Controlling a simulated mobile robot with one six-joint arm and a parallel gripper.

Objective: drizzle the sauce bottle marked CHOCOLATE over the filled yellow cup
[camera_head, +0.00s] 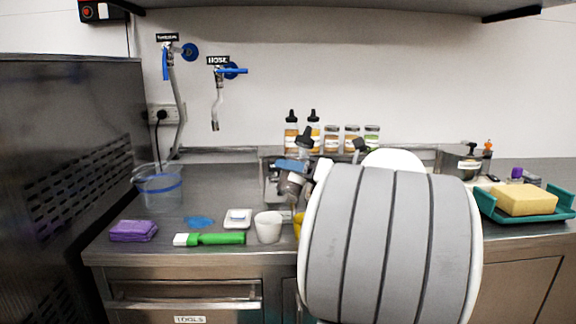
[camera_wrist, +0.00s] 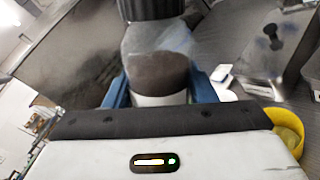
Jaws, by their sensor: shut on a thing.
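My gripper (camera_head: 291,166) is shut on a sauce bottle with a dark nozzle cap (camera_head: 305,138). In the wrist view my gripper's blue fingers (camera_wrist: 160,92) flank the clear bottle (camera_wrist: 158,42), which holds dark brown sauce. The bottle is raised above the counter, leaning slightly, cap up. No label on it is readable. The yellow cup (camera_head: 298,226) is mostly hidden behind my arm in the head view. It also shows at the right edge of the wrist view (camera_wrist: 288,126), below and to the side of my gripper.
A white cup (camera_head: 268,228) stands left of the yellow cup. Bottles and jars (camera_head: 332,138) line the back. A yellow sponge (camera_head: 525,199) sits right.

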